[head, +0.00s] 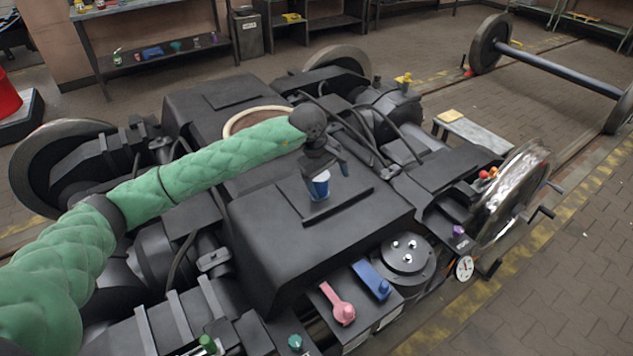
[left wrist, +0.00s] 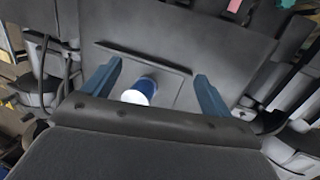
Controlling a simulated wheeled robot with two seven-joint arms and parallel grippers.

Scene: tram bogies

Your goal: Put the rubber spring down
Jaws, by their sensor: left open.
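A small blue cylinder with a white end (head: 319,188), which I take to be the rubber spring, stands on the flat raised plate (head: 345,205) on top of the black bogie housing. My left gripper (head: 324,172) is right above it, pointing down, and hides part of it. In the left wrist view the blue and white piece (left wrist: 141,88) sits between the two spread blue fingers (left wrist: 158,72), with a gap on both sides. The left gripper is open. My right gripper is not in view.
A pink lever (head: 338,304) and a blue lever (head: 371,280) sit at the housing's front edge, near a round black disc (head: 405,252). A shiny wheel (head: 512,197) stands at the right. The plate around the blue piece is clear.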

